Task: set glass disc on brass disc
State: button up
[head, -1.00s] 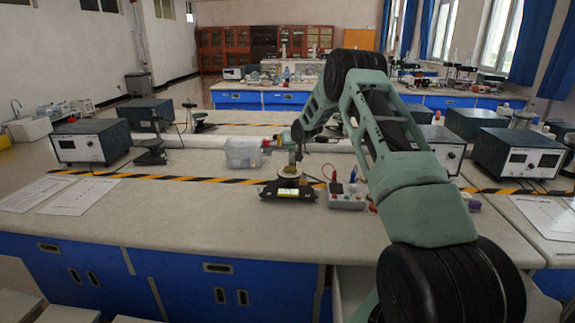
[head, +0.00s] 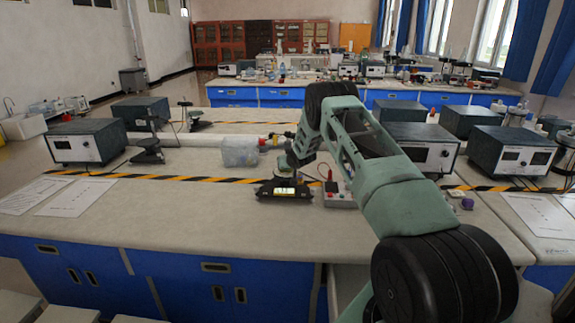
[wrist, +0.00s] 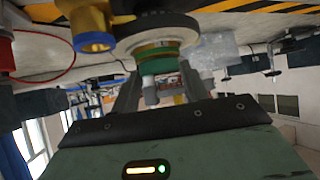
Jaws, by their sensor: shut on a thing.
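The black balance (head: 284,191) with a lit display stands on the bench, and my gripper (head: 293,166) is over its pan. In the wrist view, the grey round pan (wrist: 150,25) is at the top. A thin brass-coloured disc (wrist: 152,47) lies against it. A green disc, apparently the glass disc (wrist: 166,63), is right at the brass disc, between the fingers of my gripper (wrist: 163,72). My gripper is shut on this green disc. The two discs look stacked, but I cannot tell whether they touch. In the head view my gripper hides the discs.
A box with red and blue terminals (head: 341,191) stands just right of the balance. A clear plastic container (head: 239,152) is behind it to the left. Power supplies (head: 88,142) stand farther off.

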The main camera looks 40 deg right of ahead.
jog(key=o, duration=1.1)
jog(key=shift+f, duration=0.1)
jog(key=shift+r, duration=0.2)
jog(key=b+v, duration=0.3)
jog(key=v, duration=0.9)
jog(key=w+a+r+n+g+y, duration=0.1)
jog(key=a+r+n+y, duration=0.2)
jog(key=a, duration=1.8)
jog(key=s+a+r+n+g+y, duration=0.2)
jog(key=s+a, duration=0.3)
jog(key=a, duration=0.6)
jog(key=s+a+r+n+g+y, duration=0.15)
jog(key=s+a, duration=0.35)
jog(key=a, duration=0.6)
jog(key=s+a+r+n+g, duration=0.1)
jog(key=s+a+n+g, duration=0.15)
jog(key=s+a, duration=0.85)
jog(key=s+a+n+g, duration=0.2)
jog(key=s+n, duration=0.2)
jog(key=s, duration=1.6)
jog(key=shift+s+r+g+h, duration=0.25)
jog(key=shift+r+g+h, duration=0.15)
jog(key=shift+r, duration=0.1)
